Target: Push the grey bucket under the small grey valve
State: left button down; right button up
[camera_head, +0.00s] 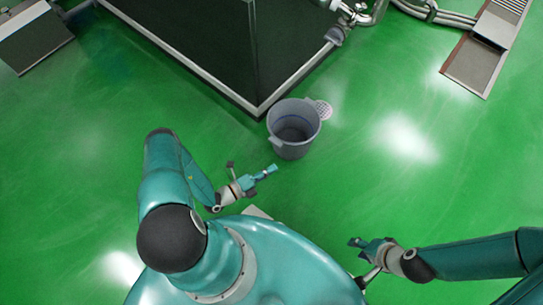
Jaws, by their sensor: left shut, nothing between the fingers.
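The grey bucket (289,151) stands upright on the green floor, close to the front corner of the dark cabinet. I look down into its open top. The small grey valve (336,36) appears to be the fitting at the cabinet's right edge, above and to the right of the bucket in the picture. My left gripper (271,171) is shut and empty, just below and left of the bucket, with a small gap apparent between them. My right gripper (355,243) is low in the picture, well apart from the bucket; its finger opening is too small to make out.
The large dark cabinet (190,35) with a pale metal edge fills the top. Pipes (435,13) run along the top right, beside a floor channel (474,63). The floor right of the bucket is clear.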

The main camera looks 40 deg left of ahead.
pick_arm(q)
jog(key=s+a+f+n+t+y+b, duration=0.1)
jog(key=s+a+f+n+y+b, duration=0.2)
jog(key=a+f+n+y, duration=0.4)
jog(key=w+m+b, duration=0.2)
jog(key=w+b, duration=0.1)
jog(key=w, duration=1.1)
jog(key=shift+d+f+h, duration=0.3)
jog(key=shift+d+h, duration=0.1)
jog(key=shift+d, duration=0.05)
pick_arm(e)
notch_tip(320, 180, down, 8)
